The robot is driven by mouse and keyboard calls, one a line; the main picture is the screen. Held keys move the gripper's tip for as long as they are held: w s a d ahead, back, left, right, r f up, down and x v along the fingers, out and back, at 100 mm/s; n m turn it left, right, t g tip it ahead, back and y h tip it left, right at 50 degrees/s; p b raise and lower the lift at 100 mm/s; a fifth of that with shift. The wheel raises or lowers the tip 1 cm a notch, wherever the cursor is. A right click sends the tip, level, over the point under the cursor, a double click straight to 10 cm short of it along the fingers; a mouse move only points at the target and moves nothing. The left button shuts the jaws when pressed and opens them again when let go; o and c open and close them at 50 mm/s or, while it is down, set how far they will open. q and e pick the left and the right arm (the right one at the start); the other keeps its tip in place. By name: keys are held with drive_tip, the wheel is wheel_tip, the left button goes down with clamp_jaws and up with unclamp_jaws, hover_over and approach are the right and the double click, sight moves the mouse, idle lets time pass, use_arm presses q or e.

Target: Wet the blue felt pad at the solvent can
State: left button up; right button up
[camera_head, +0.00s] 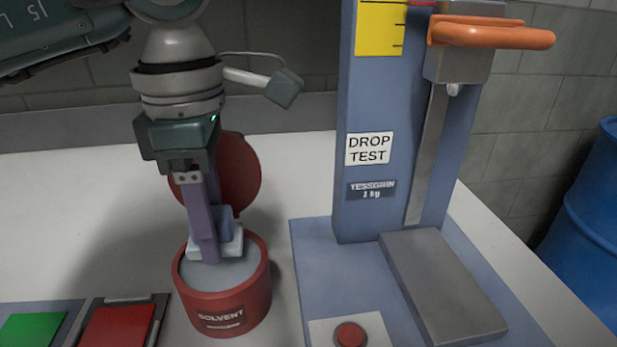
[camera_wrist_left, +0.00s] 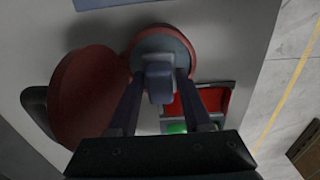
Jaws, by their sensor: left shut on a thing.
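The solvent can (camera_head: 222,306) is a round red tub labelled SOLVENT, with a grey top surface (camera_head: 250,268); its round red lid (camera_head: 243,178) stands open behind it. In the left wrist view the can (camera_wrist_left: 180,36) lies past my fingertips and the lid (camera_wrist_left: 85,95) to the left. My left gripper (camera_head: 207,240) points down over the can, shut on the felt pad (camera_head: 227,222), a small blue block with a pale lower part. The block also shows between the fingers in the left wrist view (camera_wrist_left: 159,84). Whether its underside touches the grey surface is unclear. My right gripper is not in view.
A blue drop test stand (camera_head: 352,210) with an orange arm (camera_head: 495,36) stands right of the can. A red button (camera_head: 350,335) is at its front. Green (camera_head: 35,330) and red (camera_head: 118,325) panels lie front left. A blue drum (camera_head: 590,220) is far right.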

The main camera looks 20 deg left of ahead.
use_arm(q)
drive_tip(key=shift+r+p, duration=1.45)
drive_tip(key=shift+r, duration=0.8)
